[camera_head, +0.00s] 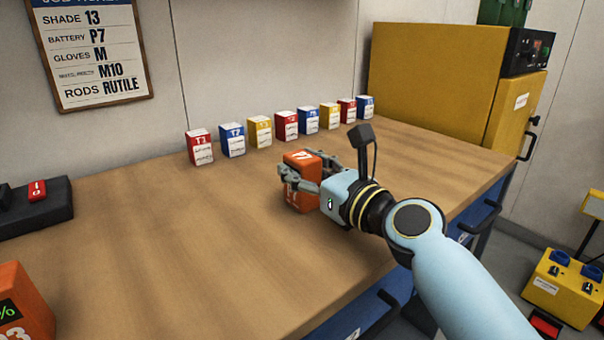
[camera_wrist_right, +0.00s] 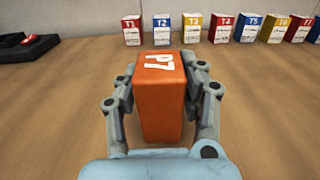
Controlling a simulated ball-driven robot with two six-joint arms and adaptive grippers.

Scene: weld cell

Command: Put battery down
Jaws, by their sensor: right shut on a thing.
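The battery (camera_head: 301,160) is an orange box with white lettering on top. In the right wrist view the battery (camera_wrist_right: 160,100) reads P7 and stands upright between the fingers. My right gripper (camera_head: 301,182) is shut on it, with a finger on each side; the gripper also shows in the right wrist view (camera_wrist_right: 160,105). The battery is at or just above the wooden bench top (camera_head: 190,260); I cannot tell whether its base touches. My left gripper is not in view.
A row of several small red, blue and yellow boxes (camera_head: 259,131) stands behind the battery. A dark charger-like block (camera_head: 40,212) and another orange box (camera_head: 22,305) are at the left. A yellow cabinet (camera_head: 435,85) is at the back right. The bench's middle left is clear.

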